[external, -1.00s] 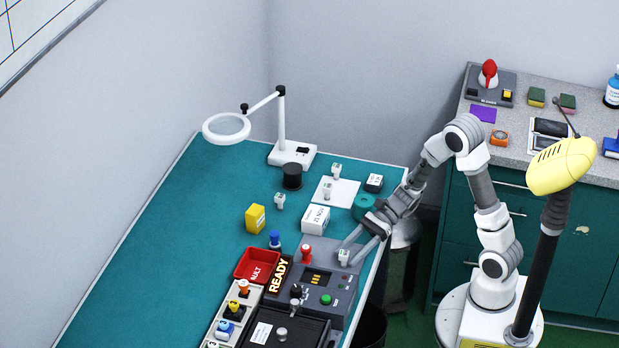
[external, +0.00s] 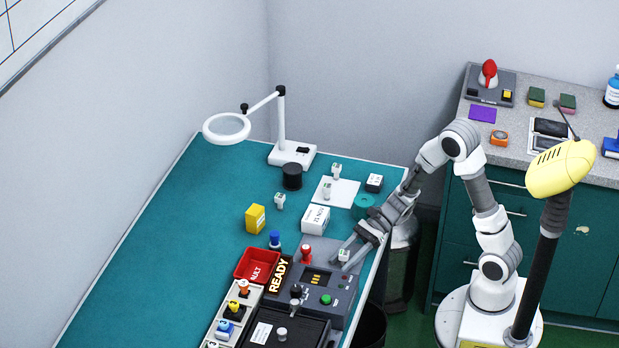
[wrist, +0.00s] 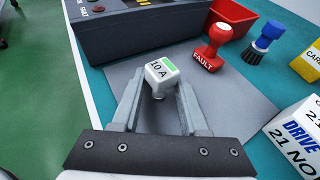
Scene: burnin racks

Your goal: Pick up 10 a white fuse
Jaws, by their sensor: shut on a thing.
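A white fuse (wrist: 161,76) marked 10 A, with a green stripe on its top, sits between the two fingertips of my gripper (wrist: 156,92) in the wrist view. My gripper is shut on it. In the external view the same fuse (external: 344,255) is at my gripper's tips (external: 345,260), over the grey plate beside the control unit. I cannot tell whether its underside touches the plate. Other small white pieces (external: 280,201) stand farther back on the green mat; their marks are too small to read.
The grey control unit (external: 330,285) is close in front of the gripper. A red FAULT stamp (wrist: 210,50) and a blue-topped brush (wrist: 262,42) stand to the right in the wrist view. A white DRIVE box (wrist: 298,140) is nearer. The mat's left side is clear.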

